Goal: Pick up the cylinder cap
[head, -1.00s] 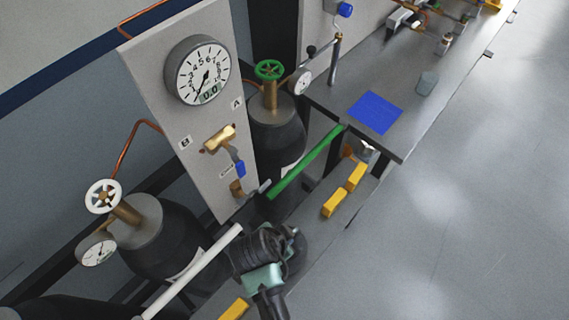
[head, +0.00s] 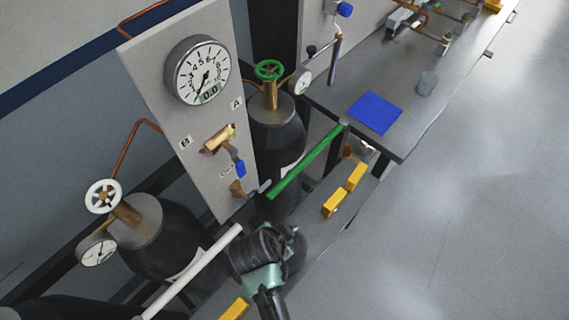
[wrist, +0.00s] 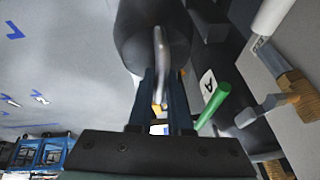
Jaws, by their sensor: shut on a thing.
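A dark, rounded cylinder cap (wrist: 133,38) with a pale curved metal handle fills the top centre of the wrist view. My gripper (wrist: 163,80) points at it, with its two dark-blue fingers on either side of the handle, shut on it. In the head view my gripper (head: 292,238) is low, in front of the cylinder rack. The dark round shape at its far end is partly hidden by my arm, so cap and gripper are hard to tell apart there.
A green bar (head: 306,162) and a white bar (head: 195,270) front the gas cylinders. Yellow blocks (head: 334,202) lie along the rack's edge. A bench with a blue mat (head: 376,113) and a small grey object (head: 427,84) stands beyond. The floor at right is clear.

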